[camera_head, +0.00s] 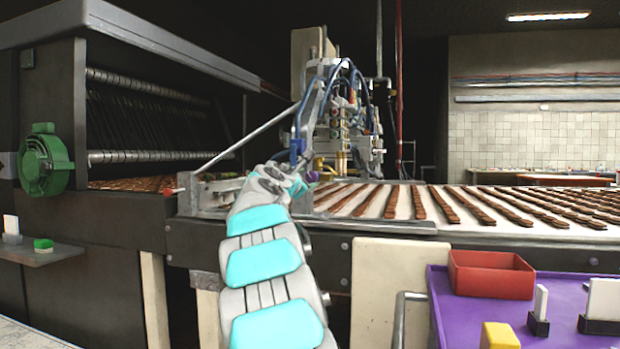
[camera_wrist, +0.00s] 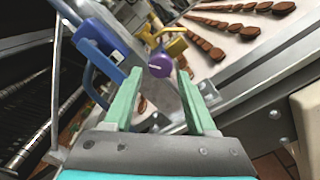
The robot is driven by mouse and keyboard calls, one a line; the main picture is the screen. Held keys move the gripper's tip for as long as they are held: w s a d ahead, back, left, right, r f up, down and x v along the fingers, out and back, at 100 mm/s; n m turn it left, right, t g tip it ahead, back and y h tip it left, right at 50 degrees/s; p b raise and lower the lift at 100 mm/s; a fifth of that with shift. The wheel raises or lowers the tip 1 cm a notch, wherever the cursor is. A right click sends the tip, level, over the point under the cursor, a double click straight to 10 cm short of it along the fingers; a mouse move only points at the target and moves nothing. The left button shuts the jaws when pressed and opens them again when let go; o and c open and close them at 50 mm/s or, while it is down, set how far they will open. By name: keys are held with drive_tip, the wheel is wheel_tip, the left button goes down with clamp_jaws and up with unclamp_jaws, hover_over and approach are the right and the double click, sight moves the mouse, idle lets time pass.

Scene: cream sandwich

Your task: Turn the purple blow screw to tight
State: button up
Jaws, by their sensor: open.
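The purple blow screw (camera_wrist: 160,64) shows in the wrist view as a round purple knob on the machine, just beyond my fingertips and between their lines of sight. A small purple bit of it (camera_head: 313,176) shows in the head view beside the end of my arm. My gripper (camera_wrist: 159,78) has two green fingers, open and apart with nothing held. In the head view my gripper is mostly hidden by my own wrist. I cannot tell whether the fingers touch the knob or how far it is turned.
A blue handle (camera_wrist: 95,62) and a yellow part (camera_wrist: 170,34) sit close around the knob. The conveyor (camera_head: 375,205) carries rows of brown biscuits to the right. A purple tray table (camera_head: 462,315) with a red bin (camera_head: 491,275) stands at the front right.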

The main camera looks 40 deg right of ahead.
sight(311, 177)
drive_tip(key=shift+p+x, duration=0.35)
drive_tip(key=shift+x, duration=1.75)
drive_tip(key=shift+f, duration=0.1)
drive_tip(key=shift+c, duration=0.4)
clamp_jaws()
